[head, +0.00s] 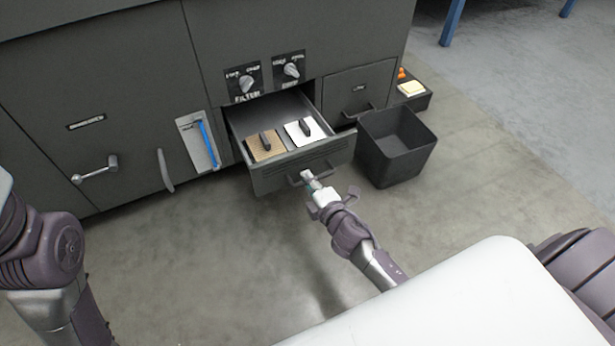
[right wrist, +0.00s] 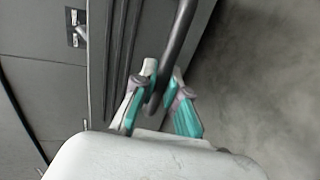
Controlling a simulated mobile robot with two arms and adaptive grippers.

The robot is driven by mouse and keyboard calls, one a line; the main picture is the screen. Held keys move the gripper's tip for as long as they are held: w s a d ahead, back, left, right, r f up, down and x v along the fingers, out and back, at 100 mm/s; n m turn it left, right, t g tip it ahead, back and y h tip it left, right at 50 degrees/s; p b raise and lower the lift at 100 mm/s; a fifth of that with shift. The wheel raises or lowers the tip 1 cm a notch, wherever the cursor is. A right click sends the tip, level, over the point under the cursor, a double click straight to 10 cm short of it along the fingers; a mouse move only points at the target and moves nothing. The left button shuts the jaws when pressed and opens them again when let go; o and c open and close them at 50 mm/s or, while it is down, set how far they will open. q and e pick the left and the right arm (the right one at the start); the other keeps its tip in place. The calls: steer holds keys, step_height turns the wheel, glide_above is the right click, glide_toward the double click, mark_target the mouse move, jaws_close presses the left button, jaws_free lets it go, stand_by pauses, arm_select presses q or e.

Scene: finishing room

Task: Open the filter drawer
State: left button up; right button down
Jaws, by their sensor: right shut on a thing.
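The filter drawer (head: 271,184) stands pulled out from the dark grey cabinet, below a knob labelled FILTER (head: 246,84). Inside it lie a tan filter panel (head: 259,151) and a white filter panel (head: 314,134), each with a dark grip. My right gripper (head: 310,180) is at the drawer's front, shut on the drawer handle (head: 294,182). In the right wrist view the teal-padded fingers (right wrist: 158,103) are on either side of the dark handle bar (right wrist: 178,42). My left arm shows at the left edge of the head view, but its gripper is out of view.
A dark open bin (head: 398,158) stands on the floor just right of the drawer. Behind it, a low dark box holds a yellowish pad (head: 411,89) and orange items. The floor in front is clear.

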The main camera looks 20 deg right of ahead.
stand_by(0.3)
steer(key=c, duration=1.2)
jaws_free()
steer(key=shift+s, duration=0.1)
steer(key=v, duration=1.2)
